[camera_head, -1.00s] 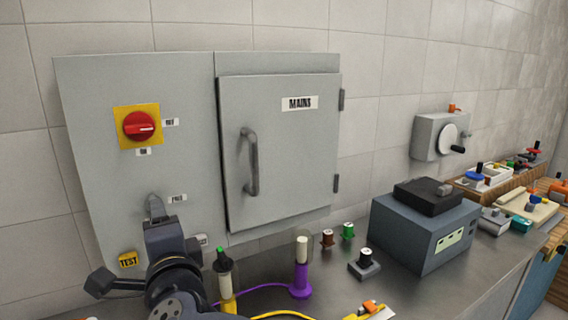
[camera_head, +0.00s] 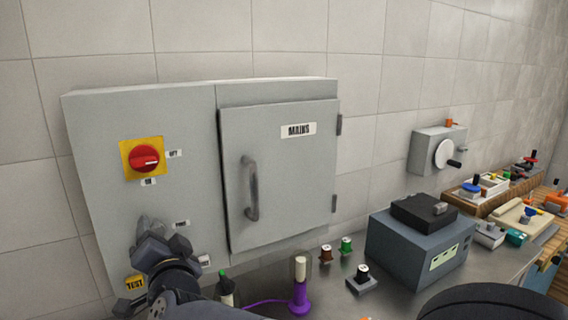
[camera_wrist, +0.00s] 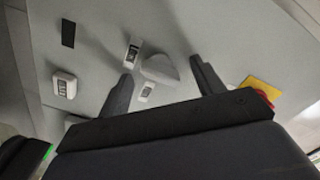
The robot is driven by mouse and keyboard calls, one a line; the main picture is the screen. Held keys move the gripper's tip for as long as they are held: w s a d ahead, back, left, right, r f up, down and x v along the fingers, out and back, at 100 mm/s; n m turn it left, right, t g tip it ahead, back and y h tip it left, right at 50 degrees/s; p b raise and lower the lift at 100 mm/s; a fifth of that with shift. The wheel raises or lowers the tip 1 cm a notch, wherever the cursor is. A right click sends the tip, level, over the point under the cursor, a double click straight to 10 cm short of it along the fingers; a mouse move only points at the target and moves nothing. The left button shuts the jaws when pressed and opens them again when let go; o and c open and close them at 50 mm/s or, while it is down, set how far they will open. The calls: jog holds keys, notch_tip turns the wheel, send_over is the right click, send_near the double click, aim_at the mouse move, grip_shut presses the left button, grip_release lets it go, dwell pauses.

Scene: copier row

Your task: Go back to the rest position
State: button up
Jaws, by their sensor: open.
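My gripper (camera_wrist: 162,84) is open and empty in the wrist view, its two dark fingers apart and pointing at the grey panel. A grey knob (camera_wrist: 159,68) on the panel shows between the fingertips; I cannot tell whether they touch it. In the head view my gripper (camera_head: 155,240) is at the lower left, in front of the grey cabinet (camera_head: 95,150), and hides most of that knob. No rest position is marked in either view.
A red rotary switch (camera_head: 145,158) sits above my gripper, a yellow TEST button (camera_head: 135,283) below left. The MAINS door (camera_head: 295,180) with its handle (camera_head: 251,188) is shut.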

jog(key=n+p, duration=0.3)
jog(key=p, duration=0.1)
jog(key=n+p, duration=0.2)
jog(key=shift+a+r+n, duration=0.1)
jog(key=shift+r+n, duration=0.2)
jog(key=n+p, duration=0.4)
jog(key=p, duration=0.1)
jog(key=shift+s+f, duration=0.1)
jog(key=shift+f, duration=0.05)
jog(key=shift+a+f, duration=0.1)
